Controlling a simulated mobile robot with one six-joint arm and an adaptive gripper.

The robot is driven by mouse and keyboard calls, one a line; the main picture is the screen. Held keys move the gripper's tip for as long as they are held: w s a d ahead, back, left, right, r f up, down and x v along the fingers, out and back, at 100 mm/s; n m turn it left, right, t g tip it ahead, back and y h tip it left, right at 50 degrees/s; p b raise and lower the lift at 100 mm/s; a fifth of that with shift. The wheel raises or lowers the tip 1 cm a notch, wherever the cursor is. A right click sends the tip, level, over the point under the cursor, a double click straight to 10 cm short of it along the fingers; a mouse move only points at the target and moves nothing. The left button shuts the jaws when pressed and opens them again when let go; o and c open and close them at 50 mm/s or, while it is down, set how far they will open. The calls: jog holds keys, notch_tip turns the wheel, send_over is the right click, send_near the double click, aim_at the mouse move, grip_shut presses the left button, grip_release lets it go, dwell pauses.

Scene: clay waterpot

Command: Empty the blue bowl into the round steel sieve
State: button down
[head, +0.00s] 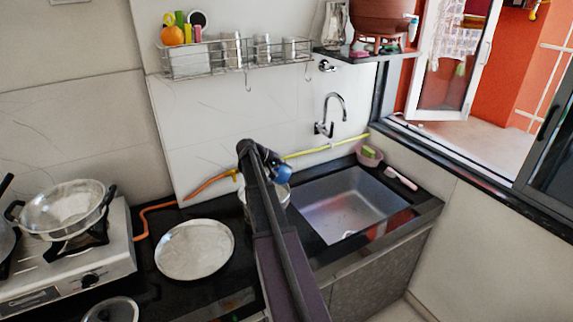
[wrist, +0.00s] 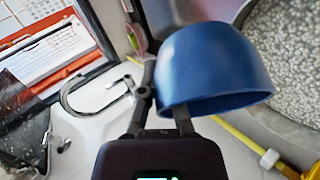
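The blue bowl (wrist: 212,70) fills the middle of the wrist view, its open side toward the bottom of that picture. I cannot see inside it. My gripper (wrist: 165,112) has its wall between the fingers, one outside and one under the rim. In the head view, my gripper (head: 266,158) holds the bowl (head: 281,171) in the air left of the sink, strongly tilted. A pale metal round thing (head: 283,194), perhaps the sieve, shows below, mostly hidden by my arm. I cannot tell whether anything is falling from the bowl.
The sink (head: 345,205) lies right of my arm. A steel plate (head: 195,250) lies on the dark counter to the left. A stove with a steel pan (head: 65,207) stands further left. The tap (head: 325,115) and yellow hose (head: 330,147) are behind.

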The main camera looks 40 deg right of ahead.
jog(key=shift+s+d+t+y+p, duration=0.2)
jog(key=shift+t+y+p, duration=0.1)
jog(key=shift+t+p, duration=0.1)
jog(key=shift+f, duration=0.1)
jog(key=shift+s+y, duration=0.1)
jog(key=shift+y, duration=0.2)
jog(key=shift+s+d+f+m+t+y+p, duration=0.2)
jog(key=shift+m+t+y+p, duration=0.15)
jog(key=shift+t+p, duration=0.25)
jog(key=shift+f+t+y, duration=0.15)
jog(key=shift+t+y, duration=0.15)
jog(key=shift+y, duration=0.05)
jog(key=shift+d+f, duration=0.1)
jog(key=shift+f, duration=0.05)
jog(key=shift+s+f+t+y+p, duration=0.1)
jog(key=shift+s+t+y+p, duration=0.05)
jog(key=shift+t+y+p, duration=0.25)
jog(key=shift+d+f+m+t+y, duration=0.1)
jog(key=shift+f+m+t+y, duration=0.2)
jog(key=shift+y, duration=0.1)
jog(key=shift+f+t, duration=0.1)
jog(key=shift+t, duration=0.2)
